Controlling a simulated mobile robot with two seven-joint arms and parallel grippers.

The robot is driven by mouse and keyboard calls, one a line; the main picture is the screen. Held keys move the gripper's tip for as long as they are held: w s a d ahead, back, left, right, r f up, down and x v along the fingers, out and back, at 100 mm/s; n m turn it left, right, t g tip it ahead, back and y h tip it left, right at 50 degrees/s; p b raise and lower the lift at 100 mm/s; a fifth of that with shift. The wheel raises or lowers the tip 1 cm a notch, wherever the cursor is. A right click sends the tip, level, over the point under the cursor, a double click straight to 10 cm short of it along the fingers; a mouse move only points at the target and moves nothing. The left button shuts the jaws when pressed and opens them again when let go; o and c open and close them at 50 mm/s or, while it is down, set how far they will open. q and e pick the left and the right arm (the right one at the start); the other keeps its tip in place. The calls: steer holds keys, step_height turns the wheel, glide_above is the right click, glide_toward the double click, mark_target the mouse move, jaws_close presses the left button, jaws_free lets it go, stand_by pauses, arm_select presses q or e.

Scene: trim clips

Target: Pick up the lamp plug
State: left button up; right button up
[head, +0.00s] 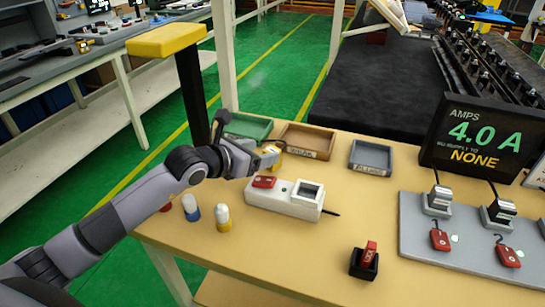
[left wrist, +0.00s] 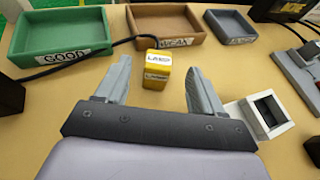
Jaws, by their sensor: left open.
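The lamp plug is a yellow block with a white label and a black cord in the left wrist view (left wrist: 157,67). It stands on the table between the fingertips of my left gripper (left wrist: 159,76), with a gap on both sides. My left gripper is open and empty. In the head view the left gripper (head: 266,160) hangs over the table behind the white tester box, and the plug (head: 274,150) is partly hidden by it. My right gripper is not in view.
Green (head: 247,127), brown (head: 306,141) and grey (head: 371,157) trays stand behind. A white tester box (head: 285,205) with a socket is close in front. Small bottles (head: 223,218), a black holder (head: 364,263) and a display (head: 475,140) stand around.

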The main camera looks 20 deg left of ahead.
mark_target(275, 148)
arm_select(q)
steer(key=shift+p+x, duration=0.35)
steer(key=shift+x, duration=1.9)
steer(key=c, duration=1.1)
steer(key=shift+c, duration=0.4)
steer(key=shift+r, duration=0.15)
